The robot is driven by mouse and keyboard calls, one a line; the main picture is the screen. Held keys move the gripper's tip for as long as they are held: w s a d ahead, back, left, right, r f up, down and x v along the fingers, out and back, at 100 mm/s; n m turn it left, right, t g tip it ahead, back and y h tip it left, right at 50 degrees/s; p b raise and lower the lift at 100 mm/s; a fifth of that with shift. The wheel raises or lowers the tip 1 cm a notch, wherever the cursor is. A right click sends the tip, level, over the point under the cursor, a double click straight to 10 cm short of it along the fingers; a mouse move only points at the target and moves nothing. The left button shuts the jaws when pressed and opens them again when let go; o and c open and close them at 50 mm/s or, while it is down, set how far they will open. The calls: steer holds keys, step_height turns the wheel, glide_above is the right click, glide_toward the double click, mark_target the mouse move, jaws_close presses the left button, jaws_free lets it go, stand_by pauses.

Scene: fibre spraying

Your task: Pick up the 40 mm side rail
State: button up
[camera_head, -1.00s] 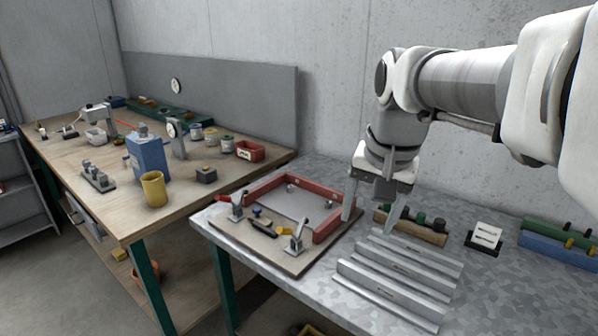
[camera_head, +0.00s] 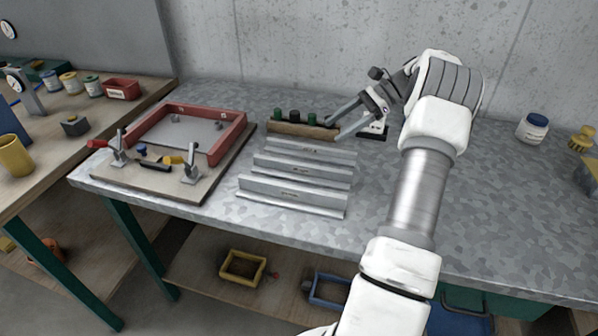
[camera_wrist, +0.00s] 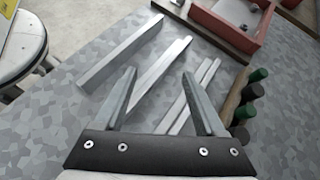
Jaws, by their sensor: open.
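Three grey metal side rails lie parallel on the metal table: a front rail (camera_head: 292,192), a middle rail (camera_head: 302,168) and a back rail (camera_head: 310,149). The front one looks tallest and the back one lowest; their markings are too small to read, so I cannot tell which is 40 mm. My gripper (camera_head: 333,130) is open and empty, above the table near the back rail's right end. In the wrist view, the middle rail (camera_wrist: 163,70) shows between the open fingers (camera_wrist: 159,73), the tall rail (camera_wrist: 120,48) left, the low rail (camera_wrist: 192,95) right. No finger visibly touches a rail.
A wooden block with dark knobs (camera_head: 290,130) stands just behind the rails. A red frame on a board with clamps (camera_head: 205,175) lies to the left. A white jar (camera_head: 532,128) stands far right. The table right of the rails is largely clear.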

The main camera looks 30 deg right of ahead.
steer(key=s+d+f+m+t+y, duration=0.1)
steer(key=s+d+f+m+t, duration=0.1)
steer(key=s+d+f, duration=0.3)
steer(key=b, duration=0.1)
glide_toward(305, 164)
steer(key=shift+m+y, duration=0.3)
steer(key=x, duration=0.9)
steer(key=shift+w+a+f, duration=0.2)
steer(key=shift+w+f, duration=0.05)
steer(key=shift+f, duration=0.1)
jaws_close()
